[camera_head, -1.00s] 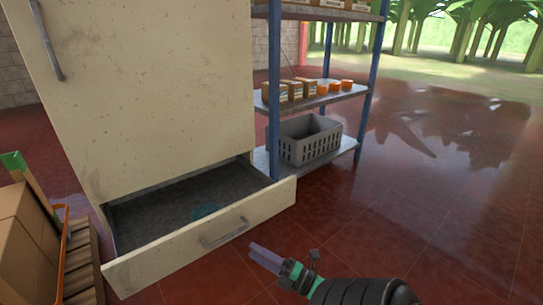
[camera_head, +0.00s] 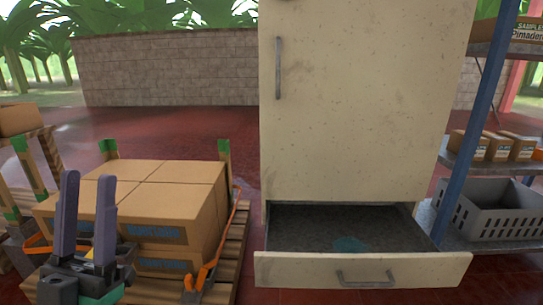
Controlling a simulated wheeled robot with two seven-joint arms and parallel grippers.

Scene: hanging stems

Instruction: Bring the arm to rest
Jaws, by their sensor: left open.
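My left gripper (camera_head: 88,182) is at the lower left. Its two purple-grey fingers point up and stand apart, with nothing between them. It shows in front of the stacked cartons; whether it touches them I cannot tell. My right gripper is out of view. The cream cabinet (camera_head: 350,105) stands right of the middle, its upper door shut.
Cartons (camera_head: 195,195) sit on a wooden pallet (camera_head: 236,255) with orange-handled straps. A rack (camera_head: 462,175) on the right holds small boxes (camera_head: 490,146) and a grey crate (camera_head: 490,212). A brick wall (camera_head: 170,68) stands behind; red floor (camera_head: 170,128) lies clear before it.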

